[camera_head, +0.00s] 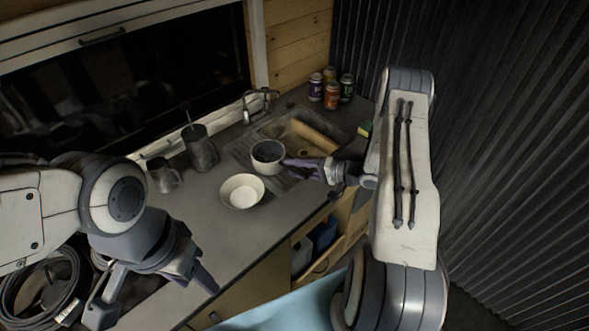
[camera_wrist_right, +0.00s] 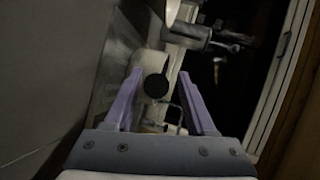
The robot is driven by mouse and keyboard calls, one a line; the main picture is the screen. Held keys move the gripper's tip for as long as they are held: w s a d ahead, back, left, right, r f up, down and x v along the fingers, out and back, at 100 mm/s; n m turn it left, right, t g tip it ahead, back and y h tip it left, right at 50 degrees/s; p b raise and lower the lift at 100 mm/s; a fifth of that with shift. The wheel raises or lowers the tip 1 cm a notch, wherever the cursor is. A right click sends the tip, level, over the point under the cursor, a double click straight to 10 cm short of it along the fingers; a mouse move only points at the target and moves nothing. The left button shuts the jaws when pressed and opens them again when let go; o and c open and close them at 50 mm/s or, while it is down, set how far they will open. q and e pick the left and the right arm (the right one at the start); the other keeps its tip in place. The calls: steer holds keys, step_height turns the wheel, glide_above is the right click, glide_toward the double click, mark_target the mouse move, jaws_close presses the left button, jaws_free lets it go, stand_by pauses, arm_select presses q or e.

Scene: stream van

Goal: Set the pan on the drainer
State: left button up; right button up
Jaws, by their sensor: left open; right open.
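A small round pale pan (camera_head: 268,158) with a dark inside sits upright on the ribbed drainer (camera_head: 240,150), left of the sink. My right gripper (camera_head: 290,164) is open, with its fingertips at the pan's right side; I cannot tell whether they touch it. In the right wrist view the two purple fingers (camera_wrist_right: 160,78) are apart, and a dark round shape with pale surfaces around it shows between and beyond them; I cannot tell what it is. No pan handle is clear. My left gripper (camera_head: 155,298) is open and empty at the lower left, away from the pan.
A white bowl (camera_head: 242,191) stands on the counter just in front of the pan. A grey jug (camera_head: 200,150) and a mug (camera_head: 163,176) stand to the left. The sink (camera_head: 320,130) and several cans (camera_head: 331,95) are behind at the right.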

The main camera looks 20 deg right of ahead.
steer(key=b+v, duration=0.4)
steer(key=v, duration=0.7)
steer(key=w+a+r+n+g+h, duration=0.1)
steer(key=w+a+r+n+h, duration=0.15)
steer(key=w+a, duration=0.2)
steer(key=w+a+r+n+h, duration=0.2)
steer(key=w+a+h, duration=0.15)
steer(key=w, duration=0.25)
steer(key=s+a+r+n+g+h, duration=0.1)
steer(key=a+r+n+h, duration=0.2)
steer(key=a+r, duration=0.3)
steer(key=s+a+r+n+g, duration=0.1)
steer(key=s+a, duration=0.4)
steer(key=s, duration=0.6)
steer(key=s+a+n+g, duration=0.4)
steer(key=s+a, duration=0.1)
steer(key=s, duration=0.6)
steer(key=s+a+r+n+g, duration=0.1)
steer(key=s+a, duration=0.4)
steer(key=s, duration=0.6)
steer(key=shift+s+r+n+g+h, duration=0.35)
steer(key=shift+n+g, duration=0.3)
steer(key=shift+g, duration=0.55)
